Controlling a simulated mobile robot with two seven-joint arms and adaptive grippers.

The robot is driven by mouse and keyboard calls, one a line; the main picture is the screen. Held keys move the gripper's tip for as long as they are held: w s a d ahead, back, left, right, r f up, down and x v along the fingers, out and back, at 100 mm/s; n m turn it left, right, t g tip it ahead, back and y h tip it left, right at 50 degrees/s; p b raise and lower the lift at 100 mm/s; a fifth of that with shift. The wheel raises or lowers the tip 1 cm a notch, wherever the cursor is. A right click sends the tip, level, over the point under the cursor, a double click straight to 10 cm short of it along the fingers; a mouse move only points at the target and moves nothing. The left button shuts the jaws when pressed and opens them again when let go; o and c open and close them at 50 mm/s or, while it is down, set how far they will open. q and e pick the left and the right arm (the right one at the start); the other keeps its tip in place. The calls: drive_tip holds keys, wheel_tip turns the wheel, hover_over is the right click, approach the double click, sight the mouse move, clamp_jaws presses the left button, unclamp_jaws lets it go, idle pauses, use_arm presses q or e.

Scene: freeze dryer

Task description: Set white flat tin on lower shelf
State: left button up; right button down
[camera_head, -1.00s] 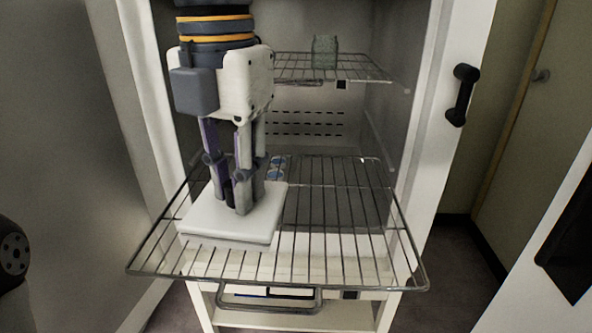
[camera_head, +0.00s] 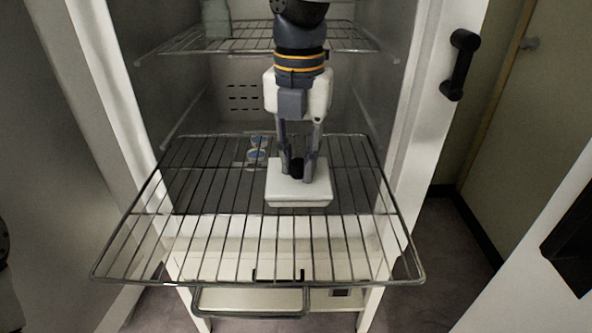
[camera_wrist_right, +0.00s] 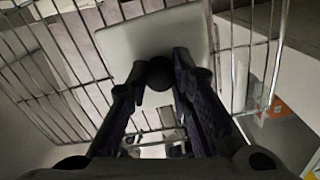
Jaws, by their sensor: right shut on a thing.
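The white flat tin (camera_head: 299,196) is a square white box with a black knob on its lid. It is over the right-middle part of the pulled-out lower wire shelf (camera_head: 215,262). I cannot tell whether its base touches the wires. My right gripper (camera_head: 298,172) points down and is shut on the tin's black knob. In the right wrist view the fingertips (camera_wrist_right: 160,75) close around the round black knob, with the white tin (camera_wrist_right: 150,42) beyond. My left gripper is out of view.
The upper wire shelf (camera_head: 270,38) holds a greenish glass jar (camera_head: 215,18) at its left. Small blue-and-white round items (camera_head: 257,152) lie on the lower shelf, left of the gripper. The shelf's front and left are clear.

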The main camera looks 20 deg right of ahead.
sight(297, 161)
drive_tip(key=shift+a+f, duration=0.1)
drive_tip(key=shift+f, duration=1.15)
drive_tip(key=shift+f, duration=0.2)
drive_tip(key=c, duration=1.4)
unclamp_jaws()
drive_tip(key=shift+c, duration=0.2)
drive_tip(key=shift+r, duration=0.15)
wheel_tip(297, 161, up, 12)
